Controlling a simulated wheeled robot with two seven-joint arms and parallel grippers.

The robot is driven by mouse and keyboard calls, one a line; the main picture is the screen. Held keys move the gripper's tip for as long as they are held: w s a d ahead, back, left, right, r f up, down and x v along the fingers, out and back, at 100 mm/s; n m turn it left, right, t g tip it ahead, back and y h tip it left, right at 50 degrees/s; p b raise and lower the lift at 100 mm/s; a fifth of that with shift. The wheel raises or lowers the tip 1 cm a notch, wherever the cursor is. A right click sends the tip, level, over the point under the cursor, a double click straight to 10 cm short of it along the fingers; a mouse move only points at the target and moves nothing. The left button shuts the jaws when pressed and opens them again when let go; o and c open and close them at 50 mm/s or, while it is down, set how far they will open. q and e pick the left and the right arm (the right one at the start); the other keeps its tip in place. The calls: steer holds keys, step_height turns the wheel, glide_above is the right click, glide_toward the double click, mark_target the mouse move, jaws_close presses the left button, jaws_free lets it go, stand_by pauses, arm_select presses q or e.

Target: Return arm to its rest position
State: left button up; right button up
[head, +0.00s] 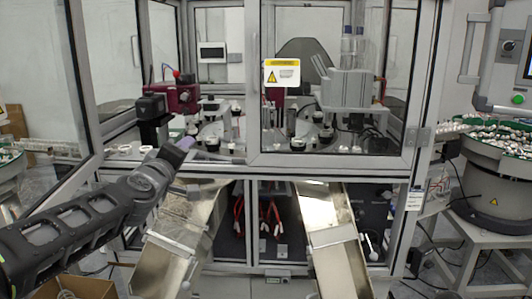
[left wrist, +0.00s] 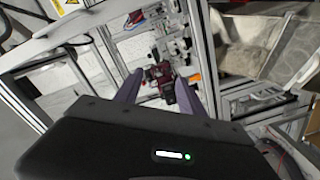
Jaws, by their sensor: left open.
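My left arm reaches in from the lower left in the head view. Its gripper (head: 186,143) is at the open left side of the glass-walled assembly machine (head: 252,172), near its work deck. In the left wrist view, the two purple fingers of my left gripper (left wrist: 160,78) stand apart, with nothing held between them. A dark red device (left wrist: 162,74) shows beyond the fingers; the head view also shows it (head: 182,98), above and behind the gripper. My right gripper is not in view.
Two metal chutes (head: 345,262) (head: 172,262) slope out from the machine's front. A glass door with a yellow warning label (head: 282,72) stands right of my gripper. A bowl feeder (head: 492,185) is at the far right. A cardboard box (head: 80,289) sits at the lower left.

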arm_select(q)
steer(key=s+d+f+m+g+h, duration=0.1)
steer(key=s+d+f+m+g, duration=0.2)
steer(key=f, duration=1.1)
steer(key=s+d+f+m+g, duration=0.2)
steer(key=s+d+f, duration=0.15)
steer(key=f, duration=1.15)
steer(key=s+d+f+m+g+h, duration=0.1)
steer(key=s+d+f+m+g, duration=0.2)
steer(key=f, duration=1.1)
steer(key=s+d+f+g, duration=0.1)
steer(key=s+f+g, duration=0.2)
steer(key=s+f, duration=0.4)
steer(key=s+d+f+g, duration=0.1)
steer(key=s+f+g, duration=0.2)
steer(key=s+f, duration=0.5)
steer(key=s+d+f+m+g+h, duration=0.1)
steer(key=s+f, duration=0.7)
steer(key=s, duration=1.1)
steer(key=shift+g, duration=0.9)
steer(key=shift+d, duration=0.1)
